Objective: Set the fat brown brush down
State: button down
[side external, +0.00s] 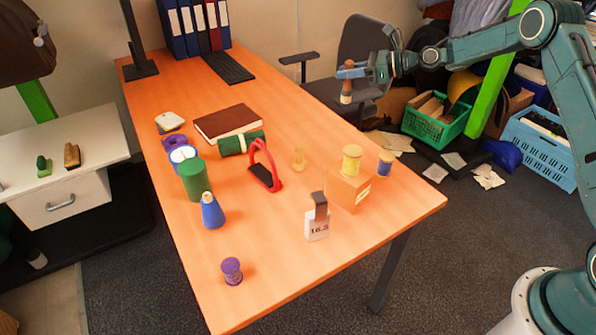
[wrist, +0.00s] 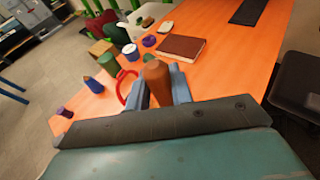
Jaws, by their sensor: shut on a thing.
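My gripper (side external: 352,72) is raised beyond the right edge of the orange table, near the office chair. It is shut on the fat brown brush (side external: 347,86), which hangs upright with its lighter end down. In the wrist view the brown brush (wrist: 157,80) stands between the two blue-grey fingers, its rounded brown end toward the camera. The orange table (side external: 300,110) lies left of and below my gripper. The brush touches nothing but the fingers.
A brown book (side external: 228,122), a green cylinder (side external: 195,180), a red-framed item (side external: 265,165) and a box (side external: 346,190) with a yellow spool (side external: 351,158) stand on the table. The surface between the book and the right edge is clear. A chair (side external: 360,60) stands behind.

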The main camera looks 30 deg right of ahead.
jog(key=s+a+m+t+h, duration=0.1)
jog(key=s+a+m+h, duration=0.1)
jog(key=s, duration=0.7)
jog(key=s+a+m+t+h, duration=0.2)
jog(key=s+a+m+h, duration=0.1)
jog(key=s, duration=0.7)
jog(key=shift+f+h, duration=0.25)
jog(key=shift+h, duration=0.05)
jog(key=shift+a, duration=0.1)
dwell(0.4)
jog(key=w+a, duration=0.4)
jog(key=w, duration=1.3)
jog(key=w+a+n+y, duration=0.1)
jog(key=w+a, duration=0.3)
jog(key=w, duration=1.3)
jog(key=shift+r, duration=0.2)
notch_tip(320, 180, down, 16)
jog(key=shift+r, duration=0.15)
